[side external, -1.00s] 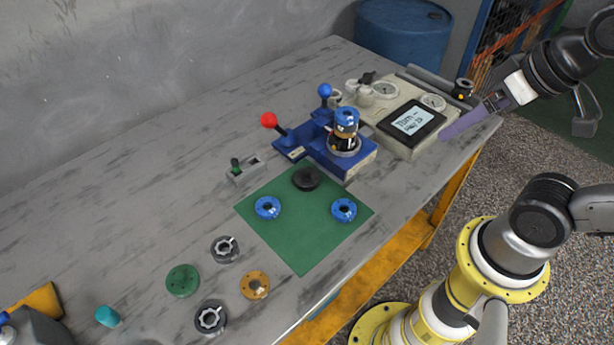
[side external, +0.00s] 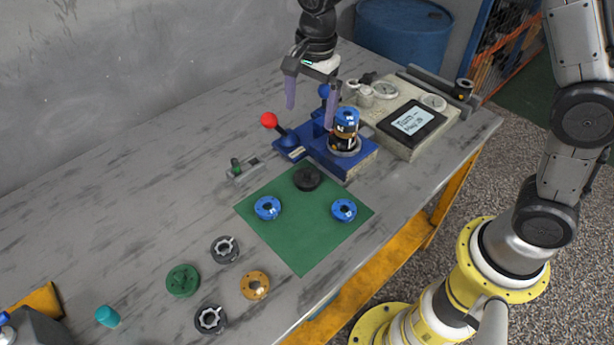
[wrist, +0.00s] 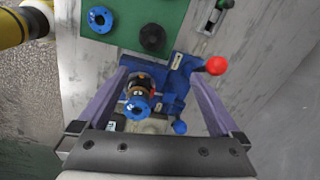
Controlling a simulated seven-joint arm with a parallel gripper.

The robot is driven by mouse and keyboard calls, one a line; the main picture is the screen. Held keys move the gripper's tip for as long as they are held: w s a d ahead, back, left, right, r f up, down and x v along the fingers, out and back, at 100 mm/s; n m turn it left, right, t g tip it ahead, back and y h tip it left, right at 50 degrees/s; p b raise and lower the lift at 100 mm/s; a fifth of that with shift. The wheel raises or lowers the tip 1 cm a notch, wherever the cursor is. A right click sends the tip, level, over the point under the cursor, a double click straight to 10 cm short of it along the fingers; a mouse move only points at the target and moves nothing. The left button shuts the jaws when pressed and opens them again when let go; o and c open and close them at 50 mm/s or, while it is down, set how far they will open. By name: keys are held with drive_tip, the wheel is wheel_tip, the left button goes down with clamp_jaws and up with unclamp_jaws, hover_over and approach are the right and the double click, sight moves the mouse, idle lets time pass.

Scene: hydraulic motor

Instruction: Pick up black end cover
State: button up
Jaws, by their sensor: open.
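The black end cover (side external: 307,178) lies at the back corner of the green mat (side external: 301,253). It also shows in the wrist view (wrist: 153,37), near the top, beyond my fingertips. My gripper (side external: 310,106) is open and empty, with its purple fingers pointing down. It hangs above the blue fixture (side external: 362,161), behind the black cover and well above the table. In the wrist view my fingers (wrist: 157,82) stand wide apart on either side of the fixture.
Two blue rings (side external: 267,208) (side external: 344,210) lie on the mat. The fixture holds a motor stack (side external: 345,131) with a blue top, and levers with a red knob (side external: 269,120) and a blue knob (side external: 324,90). A console with a screen (side external: 412,121) stands to the right.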

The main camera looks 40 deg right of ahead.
drive_tip(key=g, duration=0.1)
hover_over(307, 171)
wheel_tip(307, 171, down, 11)
drive_tip(key=shift+a+f, duration=0.1)
drive_tip(key=shift+f, duration=0.1)
drive_tip(key=shift+s+f, duration=0.1)
drive_tip(key=shift+f, duration=3.05)
drive_tip(key=shift+r, duration=0.1)
drive_tip(key=c, duration=1.6)
